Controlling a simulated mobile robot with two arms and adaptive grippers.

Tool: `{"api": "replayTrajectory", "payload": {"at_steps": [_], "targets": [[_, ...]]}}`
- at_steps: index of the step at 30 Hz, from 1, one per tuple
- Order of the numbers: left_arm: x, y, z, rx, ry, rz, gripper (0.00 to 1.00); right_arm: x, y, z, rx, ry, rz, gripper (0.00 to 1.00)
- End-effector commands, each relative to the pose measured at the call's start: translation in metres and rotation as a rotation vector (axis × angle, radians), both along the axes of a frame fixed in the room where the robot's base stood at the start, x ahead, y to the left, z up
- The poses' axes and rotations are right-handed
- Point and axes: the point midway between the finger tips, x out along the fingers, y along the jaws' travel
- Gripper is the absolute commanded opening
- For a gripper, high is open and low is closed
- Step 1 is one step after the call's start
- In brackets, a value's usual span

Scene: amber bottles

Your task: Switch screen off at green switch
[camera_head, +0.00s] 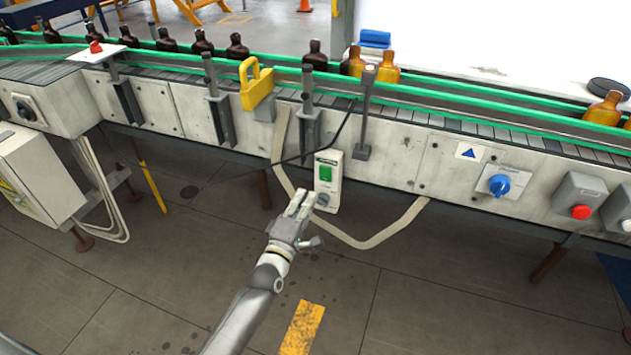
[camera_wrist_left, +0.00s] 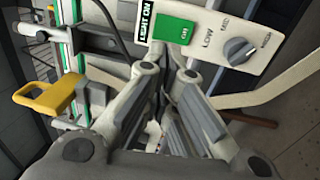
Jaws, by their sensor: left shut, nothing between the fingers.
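The green switch (camera_head: 325,174) is on a small white control box that hangs at the front of the conveyor. In the left wrist view the green switch (camera_wrist_left: 174,29) is at top centre, beside a label reading "LIGHT ON". A grey knob (camera_wrist_left: 238,51) sits on the same box, with markings that include LOW and MED. My left gripper (camera_head: 302,197) is shut and empty, just left of and below the green switch. I cannot tell whether its tips touch the box. My right gripper is not in view. No screen shows.
A yellow padlock-shaped piece (camera_head: 256,84) hangs on the conveyor's front. A beige strap (camera_head: 372,243) loops below the box. A blue knob (camera_head: 498,185) and a red button (camera_head: 581,212) are on the right. Bottles (camera_head: 387,68) stand on the belt. The floor in front is open.

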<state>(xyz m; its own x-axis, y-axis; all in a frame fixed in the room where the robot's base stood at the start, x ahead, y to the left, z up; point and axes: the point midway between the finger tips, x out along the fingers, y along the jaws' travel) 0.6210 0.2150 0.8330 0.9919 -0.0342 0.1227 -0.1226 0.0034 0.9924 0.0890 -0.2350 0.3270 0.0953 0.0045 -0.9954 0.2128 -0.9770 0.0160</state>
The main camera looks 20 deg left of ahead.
Motion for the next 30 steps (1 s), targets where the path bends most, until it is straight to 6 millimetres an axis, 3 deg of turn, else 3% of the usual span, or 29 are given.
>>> {"api": "replayTrajectory", "payload": {"at_steps": [6, 12, 30], "targets": [[0.041, -0.001, 0.002, -0.002, -0.002, 0.001, 0.00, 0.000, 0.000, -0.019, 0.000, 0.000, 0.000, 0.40], [0.066, -0.002, 0.006, -0.002, -0.001, 0.000, 0.00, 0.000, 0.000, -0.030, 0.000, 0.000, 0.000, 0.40], [0.078, -0.003, 0.010, -0.002, 0.000, 0.000, 0.00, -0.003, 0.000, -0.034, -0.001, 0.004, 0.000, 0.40]]}}
